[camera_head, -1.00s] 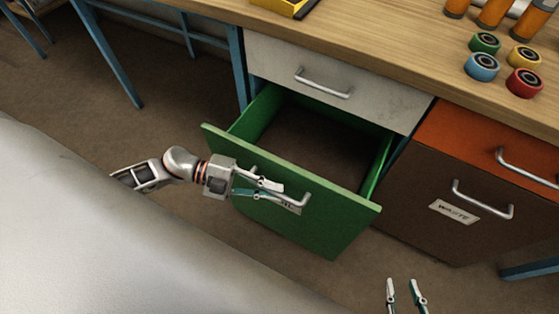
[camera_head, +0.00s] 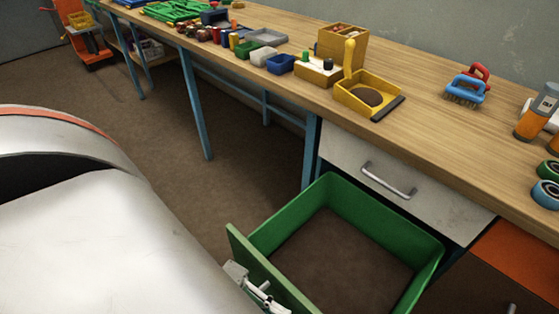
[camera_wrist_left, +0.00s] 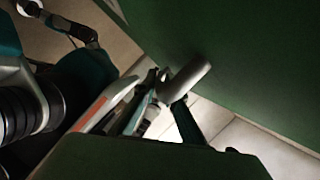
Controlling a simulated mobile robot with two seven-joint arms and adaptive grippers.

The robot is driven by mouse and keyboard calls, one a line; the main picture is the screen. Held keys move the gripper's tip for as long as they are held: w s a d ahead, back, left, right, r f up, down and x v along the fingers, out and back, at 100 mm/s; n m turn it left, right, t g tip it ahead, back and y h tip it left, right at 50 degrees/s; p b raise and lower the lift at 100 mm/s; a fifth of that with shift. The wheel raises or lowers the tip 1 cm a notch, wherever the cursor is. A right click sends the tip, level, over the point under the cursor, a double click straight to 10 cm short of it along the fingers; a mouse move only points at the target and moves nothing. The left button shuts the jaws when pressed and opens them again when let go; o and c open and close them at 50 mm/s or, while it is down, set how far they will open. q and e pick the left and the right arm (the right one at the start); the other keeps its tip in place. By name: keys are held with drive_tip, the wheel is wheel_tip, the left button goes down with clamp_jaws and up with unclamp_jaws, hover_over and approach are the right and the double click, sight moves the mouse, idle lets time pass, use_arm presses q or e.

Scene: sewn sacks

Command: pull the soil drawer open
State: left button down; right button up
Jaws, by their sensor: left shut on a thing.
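The green soil drawer (camera_head: 266,228) stands well out from under the bench in the head view, with its brown, bare-looking inside (camera_head: 340,260) showing. My left gripper (camera_head: 262,292) is at the outer face of its front panel, at the bottom edge of the head view. In the left wrist view the green panel (camera_wrist_left: 250,70) fills the right side, and my left gripper (camera_wrist_left: 165,90) is shut on the grey bar handle (camera_wrist_left: 185,80). The drawer's label is not readable now. My right gripper is outside both views.
A closed white drawer (camera_head: 440,207) with a handle is above the green one. An orange drawer (camera_head: 520,255) is at the right. Brown floor (camera_head: 180,185) is open at the left.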

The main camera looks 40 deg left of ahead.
use_arm(q)
drive_tip(key=c, duration=2.1)
unclamp_jaws()
drive_tip(key=shift+f, duration=0.1)
drive_tip(key=shift+v, duration=4.05)
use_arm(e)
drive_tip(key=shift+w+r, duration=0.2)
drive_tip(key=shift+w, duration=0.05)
use_arm(q)
drive_tip(key=shift+w, duration=0.1)
